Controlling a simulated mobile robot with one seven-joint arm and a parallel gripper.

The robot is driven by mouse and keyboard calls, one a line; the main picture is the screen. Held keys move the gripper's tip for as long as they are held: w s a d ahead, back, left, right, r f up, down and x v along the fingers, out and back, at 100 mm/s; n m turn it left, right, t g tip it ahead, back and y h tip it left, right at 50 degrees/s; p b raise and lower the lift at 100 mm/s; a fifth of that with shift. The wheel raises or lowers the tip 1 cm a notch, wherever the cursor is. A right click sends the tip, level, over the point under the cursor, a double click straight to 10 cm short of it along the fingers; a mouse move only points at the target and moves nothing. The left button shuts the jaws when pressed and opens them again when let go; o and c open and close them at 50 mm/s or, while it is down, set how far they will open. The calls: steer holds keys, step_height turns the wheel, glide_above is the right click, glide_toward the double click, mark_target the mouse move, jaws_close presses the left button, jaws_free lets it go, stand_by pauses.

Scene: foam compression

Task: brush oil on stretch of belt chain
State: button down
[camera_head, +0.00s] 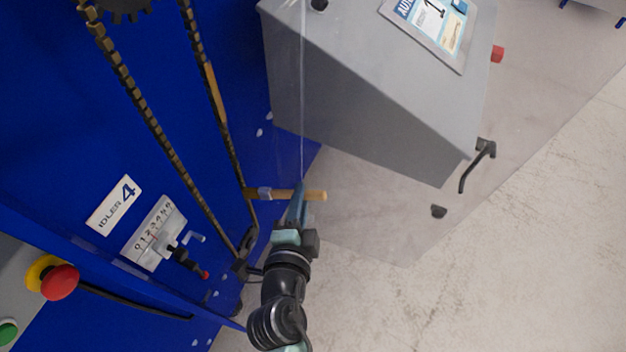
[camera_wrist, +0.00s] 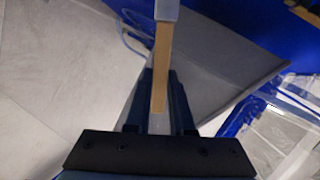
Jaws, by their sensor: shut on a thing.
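My gripper (camera_head: 299,198) is shut on the wooden handle of a brush (camera_head: 281,195). The brush lies nearly level, its metal ferrule and bristle end pointing left at the chain. In the wrist view, the handle (camera_wrist: 161,65) stands between my gripper's fingers (camera_wrist: 160,100), with the pale ferrule at the top edge. The belt chain (camera_head: 150,115) hangs in two dark runs on the blue machine. The right run carries an orange-brown stretch (camera_head: 213,92), above the brush. The bristle end is at or very near the right run's lower part; I cannot tell whether they touch.
A grey sloped console (camera_head: 370,110) stands right of the chain, close above my gripper. An idler plate (camera_head: 114,205), a counter scale (camera_head: 154,233) and a red stop button (camera_head: 60,282) sit at the left. Pale floor (camera_head: 510,260) is open at the lower right.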

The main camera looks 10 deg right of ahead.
steer(key=w+d+r+m+g+h+p, duration=0.1)
steer(key=d+r+m+p, duration=0.15)
steer(key=r+p, duration=0.3)
steer(key=w+d+r+m+g+h+p, duration=0.1)
steer(key=w+d+r+h+p, duration=0.2)
steer(key=r, duration=0.4)
steer(key=shift+n+y, duration=0.25)
steer(key=shift+y, duration=0.35)
steer(key=a, duration=0.1)
steer(key=w+a, duration=0.1)
steer(key=a, duration=0.1)
steer(key=w+a, duration=0.1)
steer(key=shift+a+f+p, duration=0.15)
steer(key=shift+a+p, duration=0.15)
steer(key=shift+p, duration=0.1)
steer(key=shift+w+a+b, duration=0.65)
steer(key=shift+a+b, duration=0.25)
steer(key=shift+b, duration=0.05)
steer(key=shift+w+a+b, duration=0.6)
steer(key=shift+a+b, duration=0.3)
steer(key=shift+b, duration=0.05)
